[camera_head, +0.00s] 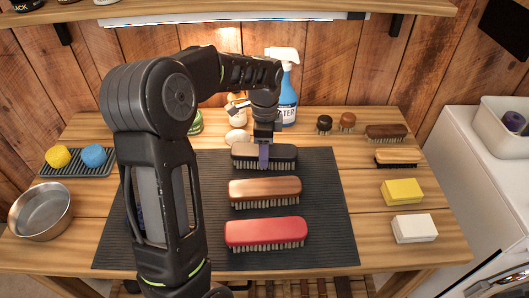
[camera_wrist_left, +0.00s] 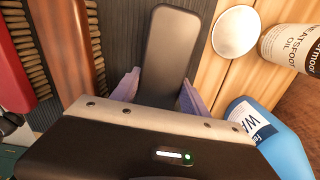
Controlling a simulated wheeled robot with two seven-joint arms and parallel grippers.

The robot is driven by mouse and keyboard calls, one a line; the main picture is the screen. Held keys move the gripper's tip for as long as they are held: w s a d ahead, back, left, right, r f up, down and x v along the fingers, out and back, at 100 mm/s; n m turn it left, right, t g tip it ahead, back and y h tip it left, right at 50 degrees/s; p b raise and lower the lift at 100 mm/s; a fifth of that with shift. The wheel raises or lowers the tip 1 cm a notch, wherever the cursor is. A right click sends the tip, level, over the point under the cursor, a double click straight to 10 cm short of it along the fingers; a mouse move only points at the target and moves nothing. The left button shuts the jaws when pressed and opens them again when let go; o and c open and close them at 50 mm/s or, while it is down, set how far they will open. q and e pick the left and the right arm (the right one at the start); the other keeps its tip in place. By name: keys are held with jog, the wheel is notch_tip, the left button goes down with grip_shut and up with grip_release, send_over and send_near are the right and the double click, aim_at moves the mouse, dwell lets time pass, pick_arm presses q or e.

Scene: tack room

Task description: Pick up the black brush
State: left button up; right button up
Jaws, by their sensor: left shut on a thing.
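The black brush (camera_head: 282,156) lies at the back of the dark ribbed mat (camera_head: 325,220), behind a brown brush (camera_head: 265,190) and a red brush (camera_head: 265,233). My left gripper (camera_head: 264,158) comes down over the black brush from above and is shut on it near its middle. In the left wrist view the black brush (camera_wrist_left: 172,45) runs between the two purple fingers, one on each side. The brush appears still at mat level; I cannot tell if it is lifted. My right gripper is not in view.
A blue-and-white spray bottle (camera_head: 287,95) stands behind the black brush, with a white round item (camera_head: 236,136) at its left. A metal bowl (camera_head: 40,210) is at left. Yellow (camera_head: 402,192) and white (camera_head: 414,229) blocks are at right. A shelf (camera_head: 250,8) overhangs the back.

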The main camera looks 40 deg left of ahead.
pick_arm(q)
notch_tip(320, 180, up, 10)
jog(key=shift+f+b, duration=0.15)
jog(key=shift+b, duration=0.15)
